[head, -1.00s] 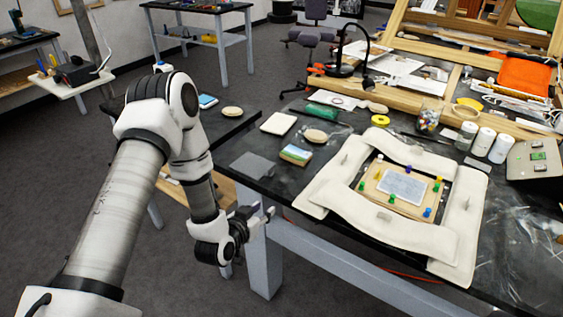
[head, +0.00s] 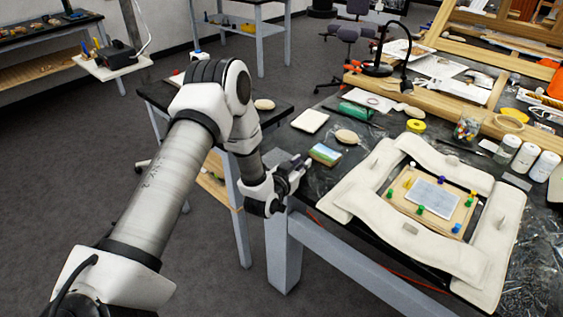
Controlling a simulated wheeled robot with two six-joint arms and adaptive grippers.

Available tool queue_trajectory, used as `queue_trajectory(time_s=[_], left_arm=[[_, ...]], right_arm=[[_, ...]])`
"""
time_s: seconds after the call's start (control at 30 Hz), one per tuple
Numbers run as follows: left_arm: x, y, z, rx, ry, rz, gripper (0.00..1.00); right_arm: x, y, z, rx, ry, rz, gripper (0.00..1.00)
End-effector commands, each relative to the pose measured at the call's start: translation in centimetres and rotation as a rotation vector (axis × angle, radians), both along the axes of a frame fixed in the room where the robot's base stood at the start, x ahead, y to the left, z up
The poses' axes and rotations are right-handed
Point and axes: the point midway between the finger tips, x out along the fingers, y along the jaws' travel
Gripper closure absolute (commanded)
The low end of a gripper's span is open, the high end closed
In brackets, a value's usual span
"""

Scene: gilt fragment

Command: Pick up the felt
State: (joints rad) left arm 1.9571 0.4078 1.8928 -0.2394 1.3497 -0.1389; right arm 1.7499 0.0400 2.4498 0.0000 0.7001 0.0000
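My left gripper (head: 297,165) is at the left corner of the worktable, over or in front of its edge. Its fingers are small and dark here, and I cannot tell whether they are open or shut. I cannot make out the felt now. The dark grey square piece that lay on this corner in the earlier head view is covered by my gripper and wrist. I cannot tell whether the gripper touches it. My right gripper is not in view.
A green and blue block (head: 324,155), a pale round disc (head: 347,137) and a white tile (head: 310,121) lie just beyond the gripper. Cream padded weights (head: 365,190) surround a wooden panel (head: 432,203) with coloured pins to the right.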

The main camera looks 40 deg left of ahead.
Motion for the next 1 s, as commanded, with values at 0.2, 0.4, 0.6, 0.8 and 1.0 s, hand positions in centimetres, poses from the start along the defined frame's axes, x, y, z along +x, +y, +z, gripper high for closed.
queue_trajectory(time_s=[0.2, 0.4, 0.6, 0.8, 1.0], left_arm=[[0.0, 0.0, 0.0, 0.0, 0.0, 0.0, 1.0], [0.0, 0.0, 0.0, 0.0, 0.0, 0.0, 1.0], [0.0, 0.0, 0.5, -0.001, 0.0, 0.0, 1.0], [0.0, 0.0, 2.5, -0.001, -0.002, 0.0, 1.0], [-1.6, -2.2, 3.4, 0.0, 0.004, -0.004, 1.0]], right_arm=[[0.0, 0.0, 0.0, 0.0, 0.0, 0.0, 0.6], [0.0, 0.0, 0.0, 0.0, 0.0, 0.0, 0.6], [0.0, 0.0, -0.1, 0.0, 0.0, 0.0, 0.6], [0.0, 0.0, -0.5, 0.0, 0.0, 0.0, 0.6], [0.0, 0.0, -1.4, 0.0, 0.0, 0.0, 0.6]])
